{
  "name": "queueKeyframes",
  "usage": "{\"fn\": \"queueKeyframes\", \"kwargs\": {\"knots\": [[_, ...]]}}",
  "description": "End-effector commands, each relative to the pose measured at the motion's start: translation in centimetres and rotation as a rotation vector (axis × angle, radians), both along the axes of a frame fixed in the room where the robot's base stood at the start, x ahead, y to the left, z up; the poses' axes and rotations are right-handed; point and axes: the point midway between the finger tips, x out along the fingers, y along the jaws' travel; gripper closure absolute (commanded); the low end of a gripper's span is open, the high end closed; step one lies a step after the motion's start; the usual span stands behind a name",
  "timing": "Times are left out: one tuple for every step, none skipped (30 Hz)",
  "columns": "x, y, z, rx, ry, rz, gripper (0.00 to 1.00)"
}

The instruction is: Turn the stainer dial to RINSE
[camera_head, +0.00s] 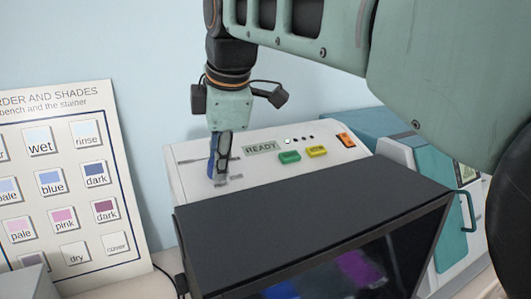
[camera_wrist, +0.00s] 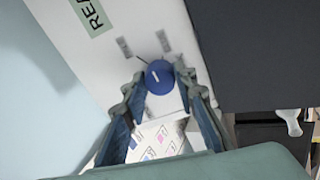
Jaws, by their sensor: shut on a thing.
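My gripper (camera_head: 219,172) points down at the panel's left end. In the wrist view, the round blue dial (camera_wrist: 159,79) with a short white pointer mark sits between the fingertips of my gripper (camera_wrist: 162,90), which is shut on it. The fingers hide most of the dial in the head view. Grey labels (camera_wrist: 163,41) surround the dial, but they are too blurred to read, so I cannot tell which one the pointer faces.
Green (camera_head: 289,157), yellow (camera_head: 316,151) and orange (camera_head: 346,140) buttons lie right of the dial. A shade chart (camera_head: 62,190) leans at the left. A teal and white machine (camera_head: 440,190) stands at the right.

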Motion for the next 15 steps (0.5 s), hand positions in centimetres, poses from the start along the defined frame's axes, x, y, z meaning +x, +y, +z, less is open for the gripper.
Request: {"fn": "queueKeyframes", "kwargs": {"knots": [[0.04, -0.03, 0.15, -0.013, -0.009, 0.041, 0.98], [0.04, 0.00, 0.16, -0.022, -0.014, 0.068, 0.98], [0.04, 0.02, 0.15, -0.034, -0.021, 0.104, 0.98], [0.04, 0.02, 0.15, -0.042, -0.027, 0.130, 0.98], [0.06, 0.00, 0.14, -0.052, -0.033, 0.156, 0.98], [0.08, -0.02, 0.15, -0.063, -0.039, 0.190, 0.98], [0.08, -0.02, 0.14, -0.072, -0.045, 0.216, 0.98], [0.08, 0.00, 0.13, -0.082, -0.050, 0.243, 0.98], [0.07, 0.02, 0.13, -0.094, -0.057, 0.280, 0.98], [0.08, 0.03, 0.13, -0.102, -0.063, 0.306, 0.98], [0.08, 0.03, 0.13, -0.112, -0.069, 0.333, 0.98], [0.10, 0.01, 0.12, -0.123, -0.075, 0.367, 0.98], [0.12, 0.00, 0.11, -0.133, -0.081, 0.394, 0.98], [0.14, -0.01, 0.12, -0.141, -0.087, 0.420, 0.98], [0.14, 0.01, 0.11, -0.154, -0.094, 0.456, 0.98]]}}
